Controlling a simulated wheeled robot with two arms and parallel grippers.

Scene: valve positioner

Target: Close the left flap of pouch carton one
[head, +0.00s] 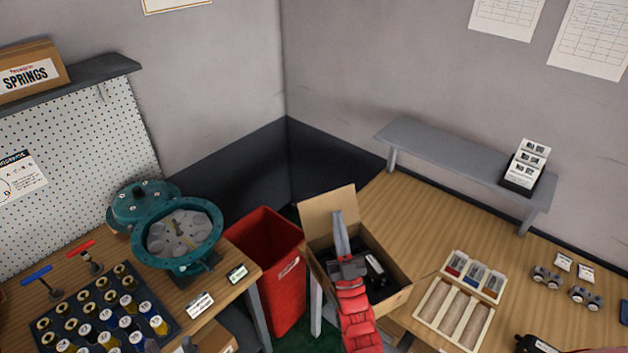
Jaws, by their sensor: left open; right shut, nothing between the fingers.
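An open brown pouch carton (397,302) stands at the left end of the right-hand table, with dark contents partly visible inside. One flap (318,212) stands raised at its back left side; I cannot tell which other flaps are folded. My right gripper (338,214) reaches over the carton on its red arm. Its grey fingers are together and empty, pointing toward the raised flap and overlapping it in the picture; I cannot tell whether they touch. My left gripper (169,346) shows only as grey fingertips at the bottom edge, apart and empty, away from the carton.
A red bin (268,268) stands left of the carton. The left bench holds a teal valve housing (178,235) and a black tray (70,326) of spools. Right of the carton are a compartment tray (455,312) and small metal parts (585,297). A grey shelf (450,162) stands behind.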

